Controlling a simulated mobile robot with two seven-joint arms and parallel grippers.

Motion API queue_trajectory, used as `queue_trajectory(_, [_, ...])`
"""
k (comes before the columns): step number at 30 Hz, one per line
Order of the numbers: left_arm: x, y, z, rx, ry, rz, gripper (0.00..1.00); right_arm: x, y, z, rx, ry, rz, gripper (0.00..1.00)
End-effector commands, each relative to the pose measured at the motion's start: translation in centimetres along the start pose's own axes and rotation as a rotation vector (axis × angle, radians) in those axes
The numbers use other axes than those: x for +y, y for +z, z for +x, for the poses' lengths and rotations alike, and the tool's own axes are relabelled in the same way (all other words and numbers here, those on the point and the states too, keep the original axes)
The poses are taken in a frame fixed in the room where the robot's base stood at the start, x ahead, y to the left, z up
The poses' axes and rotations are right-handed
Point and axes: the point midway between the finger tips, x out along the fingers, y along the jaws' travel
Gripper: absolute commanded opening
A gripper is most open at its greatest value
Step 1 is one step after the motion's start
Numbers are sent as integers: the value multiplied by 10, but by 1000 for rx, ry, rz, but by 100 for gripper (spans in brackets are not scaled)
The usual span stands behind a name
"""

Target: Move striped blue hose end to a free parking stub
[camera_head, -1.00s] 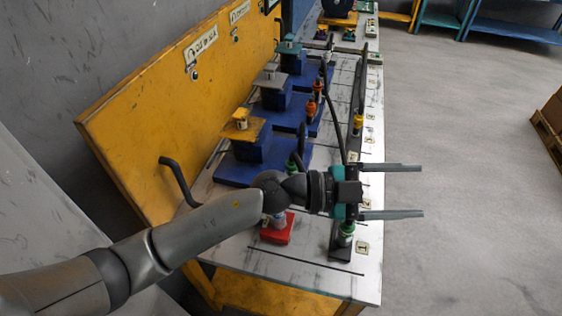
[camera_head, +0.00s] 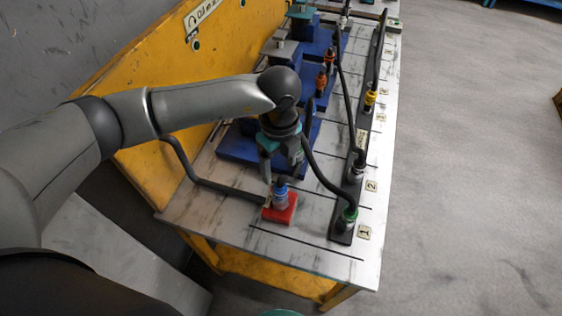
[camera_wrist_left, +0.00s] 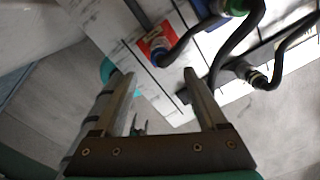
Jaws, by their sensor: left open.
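A blue hose end (camera_head: 281,193) stands upright on a red block (camera_head: 284,214) near the bench's front end; a stripe on it is too small to make out. My left gripper (camera_head: 281,172) points down, open, just above the blue hose end. In the left wrist view, the blue hose end (camera_wrist_left: 157,54) lies beyond and between the open fingertips (camera_wrist_left: 158,75), with nothing held. A green hose end (camera_head: 348,213) sits at the plate marked 1, a dark, pale-ringed one (camera_head: 357,170) near plate 2, and a yellow one (camera_head: 370,98) farther back.
Black hoses arch beside the gripper towards the right-hand row. A blue base (camera_head: 240,150) and an orange hose end (camera_head: 321,80) stand behind it. A yellow panel (camera_head: 160,105) rises on the left. The pale bench front (camera_head: 235,213) has bare room.

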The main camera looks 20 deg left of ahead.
Motion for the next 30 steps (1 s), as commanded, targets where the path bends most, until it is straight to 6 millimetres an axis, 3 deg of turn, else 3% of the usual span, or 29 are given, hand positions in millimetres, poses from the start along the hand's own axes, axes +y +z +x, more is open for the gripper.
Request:
queue_trajectory(18, [0,-1,72,4,-1,2,75,3,2,58,4,5,0,81])
queue_trajectory(30, [-1,-2,80,4,-2,3,75,4,1,62,8,6,1,81])
